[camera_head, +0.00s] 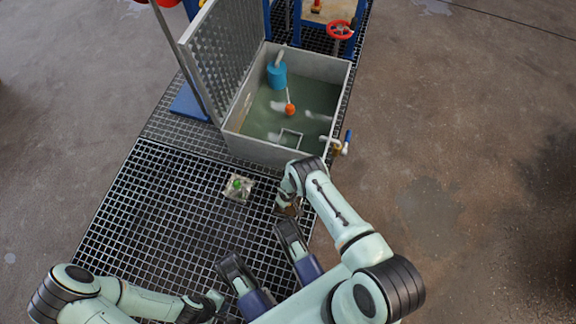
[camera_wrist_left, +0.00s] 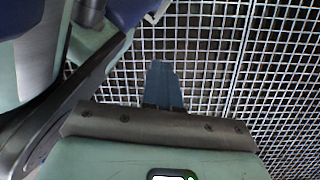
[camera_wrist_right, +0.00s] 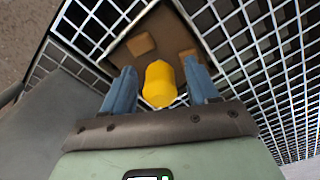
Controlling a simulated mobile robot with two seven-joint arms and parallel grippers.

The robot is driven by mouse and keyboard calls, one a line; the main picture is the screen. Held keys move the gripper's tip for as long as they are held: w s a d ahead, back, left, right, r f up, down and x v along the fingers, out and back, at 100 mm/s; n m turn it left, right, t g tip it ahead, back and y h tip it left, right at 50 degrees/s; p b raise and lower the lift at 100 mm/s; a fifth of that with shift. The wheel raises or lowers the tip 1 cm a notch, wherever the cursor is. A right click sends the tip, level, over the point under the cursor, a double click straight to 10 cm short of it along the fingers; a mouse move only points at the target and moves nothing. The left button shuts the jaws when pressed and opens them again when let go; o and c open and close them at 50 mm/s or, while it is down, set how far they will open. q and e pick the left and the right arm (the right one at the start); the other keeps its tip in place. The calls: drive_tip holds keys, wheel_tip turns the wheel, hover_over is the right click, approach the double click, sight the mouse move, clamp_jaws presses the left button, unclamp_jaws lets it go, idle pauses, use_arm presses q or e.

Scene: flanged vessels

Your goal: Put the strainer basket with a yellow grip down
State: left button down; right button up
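The strainer basket (camera_wrist_right: 128,50) with a yellow grip (camera_wrist_right: 160,84) is below my right gripper (camera_wrist_right: 160,80) in the right wrist view. It is a brown square with blocks inside. The grip stands between the two blue fingers, with a narrow gap on each side, so the gripper looks open around it. The basket appears to be at the grating; contact beneath is hidden. In the head view the arm covers most of this basket (camera_head: 287,210). My left gripper (camera_head: 216,299) is low in the head view, away from the basket; its blue fingers (camera_wrist_left: 163,85) look closed together and empty.
The dark grating (camera_head: 150,215) lies under both grippers. Another basket with a green grip (camera_head: 238,186) rests on it. Beyond stands an open vessel (camera_head: 270,152) of greenish liquid with an orange float (camera_head: 290,109), a raised perforated lid (camera_head: 220,50) and a blue-handled valve (camera_head: 346,142).

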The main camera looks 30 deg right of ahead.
drive_tip(key=shift+r, duration=0.2)
wheel_tip(320, 180, up, 11)
drive_tip(key=p, duration=0.4)
drive_tip(key=shift+f+p, duration=0.1)
drive_tip(key=shift+p, duration=0.2)
drive_tip(key=shift+s+r, duration=0.15)
drive_tip(key=shift+r, duration=0.45)
use_arm(q)
drive_tip(key=w+d+r+t, duration=0.1)
drive_tip(key=w+r+t, duration=0.2)
drive_tip(key=w+r, duration=0.3)
drive_tip(key=w, duration=0.3)
drive_tip(key=shift+w+m, duration=0.25)
drive_tip(key=shift+m, duration=0.05)
use_arm(e)
drive_tip(key=s+a+r+m+t+y, duration=0.1)
drive_tip(key=s+r+m+t, duration=0.1)
drive_tip(key=s+r+m, duration=0.5)
drive_tip(key=s+r, duration=0.6)
drive_tip(key=r, duration=0.1)
drive_tip(key=shift+a+y, duration=0.2)
drive_tip(key=shift+y, duration=0.2)
use_arm(q)
drive_tip(key=shift+d+r, duration=0.1)
use_arm(e)
drive_tip(key=shift+s, duration=0.1)
